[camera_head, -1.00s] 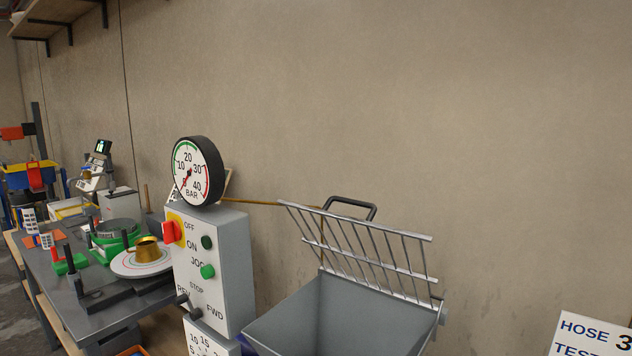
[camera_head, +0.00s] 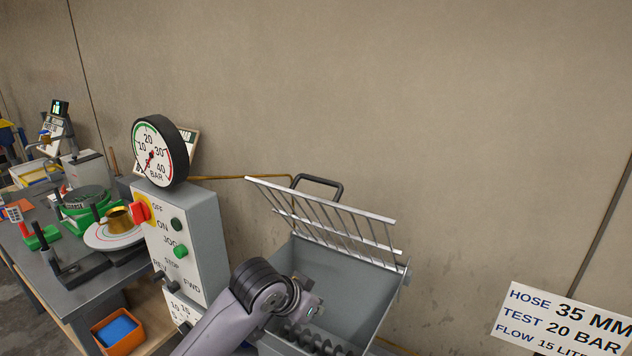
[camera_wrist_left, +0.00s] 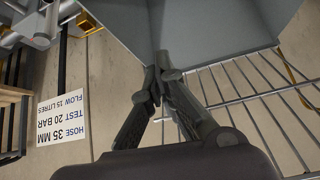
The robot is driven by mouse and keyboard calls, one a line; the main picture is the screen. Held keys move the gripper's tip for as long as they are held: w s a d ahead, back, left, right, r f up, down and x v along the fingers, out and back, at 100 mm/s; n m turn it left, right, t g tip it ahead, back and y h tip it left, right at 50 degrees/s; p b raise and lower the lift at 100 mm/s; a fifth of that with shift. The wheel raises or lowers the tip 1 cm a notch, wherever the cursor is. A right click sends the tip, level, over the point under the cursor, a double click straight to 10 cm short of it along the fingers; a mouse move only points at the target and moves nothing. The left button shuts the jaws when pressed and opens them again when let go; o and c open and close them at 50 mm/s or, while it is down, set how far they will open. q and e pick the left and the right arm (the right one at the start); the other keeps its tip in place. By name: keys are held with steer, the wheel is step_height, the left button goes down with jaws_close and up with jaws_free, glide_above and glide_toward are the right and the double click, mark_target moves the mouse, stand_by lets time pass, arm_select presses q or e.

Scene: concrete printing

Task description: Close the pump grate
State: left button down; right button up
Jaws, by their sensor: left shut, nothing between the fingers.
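The pump grate (camera_head: 325,222) is a frame of pale metal bars. It stands raised and tilted at the back of the grey hopper (camera_head: 345,283), whose top is open. A dark handle (camera_head: 318,184) shows behind the grate's upper edge. My left gripper (camera_head: 308,308) is over the hopper, in front of and below the raised grate, apart from it in the head view. In the left wrist view its fingers (camera_wrist_left: 162,72) are shut and empty, with the grate bars (camera_wrist_left: 262,95) to the right. My right gripper is not in view.
A grey control box (camera_head: 185,245) with a round pressure gauge (camera_head: 160,152) stands left of the hopper. A workbench (camera_head: 60,270) with several tools is farther left. A hose sign (camera_head: 565,320) is at the lower right. The wall is close behind the grate.

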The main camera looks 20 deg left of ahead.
arm_select(q)
steer(key=w+a+r+t, duration=0.1)
steer(key=w+a+r, duration=0.1)
steer(key=w+r, duration=0.35)
steer(key=w+a+r+t, duration=0.1)
steer(key=w+a+r, duration=0.15)
steer(key=r, duration=0.65)
steer(key=n, duration=0.2)
glide_toward(316, 197)
step_height(316, 197, up, 2)
steer(key=shift+t, duration=0.4)
steer(key=p+x, duration=0.2)
steer(key=x, duration=0.2)
steer(key=p+x, duration=0.2)
steer(key=x, duration=0.3)
steer(key=shift+w+a+r, duration=0.15)
steer(key=shift+w+r, duration=0.1)
steer(key=shift+w+f, duration=0.3)
steer(key=shift+f, duration=0.05)
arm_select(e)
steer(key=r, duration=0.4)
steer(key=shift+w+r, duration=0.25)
